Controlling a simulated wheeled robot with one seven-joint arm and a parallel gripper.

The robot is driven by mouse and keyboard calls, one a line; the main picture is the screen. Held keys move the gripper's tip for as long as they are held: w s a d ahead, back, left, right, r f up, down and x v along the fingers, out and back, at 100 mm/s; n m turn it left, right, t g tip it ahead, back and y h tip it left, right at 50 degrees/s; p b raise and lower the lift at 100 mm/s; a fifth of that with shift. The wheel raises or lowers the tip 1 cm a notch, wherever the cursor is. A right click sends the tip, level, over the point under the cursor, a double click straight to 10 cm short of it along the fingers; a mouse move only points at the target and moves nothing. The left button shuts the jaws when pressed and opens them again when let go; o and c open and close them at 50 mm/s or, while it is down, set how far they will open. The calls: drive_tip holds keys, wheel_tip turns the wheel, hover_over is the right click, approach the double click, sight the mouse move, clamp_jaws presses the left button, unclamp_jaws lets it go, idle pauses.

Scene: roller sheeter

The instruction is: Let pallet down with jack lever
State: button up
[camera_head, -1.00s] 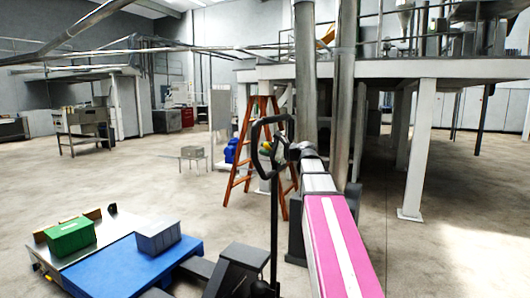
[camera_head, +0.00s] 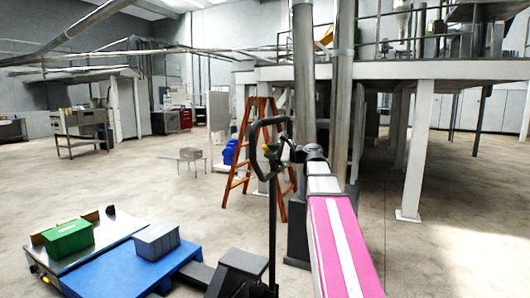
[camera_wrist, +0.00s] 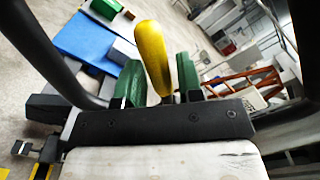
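The pallet jack's dark loop handle (camera_head: 254,143) stands upright on its shaft (camera_head: 273,225) in the head view. A yellow lever (camera_wrist: 152,55) sits inside the loop and shows large in the wrist view. My gripper (camera_wrist: 158,82) has its two green finger pads on either side of this lever. The pads are apart, and a narrow gap shows beside the lever, so I see no firm grip. In the head view my gripper (camera_head: 285,153) is small and partly merges with the handle. The blue pallet (camera_head: 105,274) lies low at left, in front of the jack's black body (camera_head: 238,268).
A green crate (camera_head: 68,237) and a grey crate (camera_head: 156,241) are at the pallet and the low metal platform (camera_head: 115,228) beside it. An orange stepladder (camera_head: 240,160) stands behind the handle, near steel columns (camera_head: 303,100). Open floor lies at centre left.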

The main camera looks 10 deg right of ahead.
drive_tip(key=v, duration=0.7)
drive_tip(key=shift+s+d, duration=0.25)
drive_tip(key=shift+d, duration=0.05)
drive_tip(key=s+a+f+n+g+h, duration=0.1)
drive_tip(key=a+f+n+g+h, duration=0.15)
drive_tip(key=f, duration=0.75)
drive_tip(key=s+a+f+n+g+h, duration=0.1)
drive_tip(key=s+a+f+h, duration=0.15)
drive_tip(key=f, duration=0.85)
drive_tip(key=a+f+n+g+h, duration=0.2)
drive_tip(key=a+f, duration=0.1)
drive_tip(key=f, duration=0.7)
drive_tip(key=s+f+n+g+h, duration=0.2)
drive_tip(key=s+f+n+h, duration=0.1)
drive_tip(key=s+f, duration=0.4)
drive_tip(key=s+f+n+g+h, duration=0.3)
drive_tip(key=s+f+n, duration=0.3)
drive_tip(key=f, duration=0.8)
drive_tip(key=shift+s+a+f+h, duration=0.25)
drive_tip(key=shift+s+h, duration=0.2)
drive_tip(key=shift+h, duration=0.35)
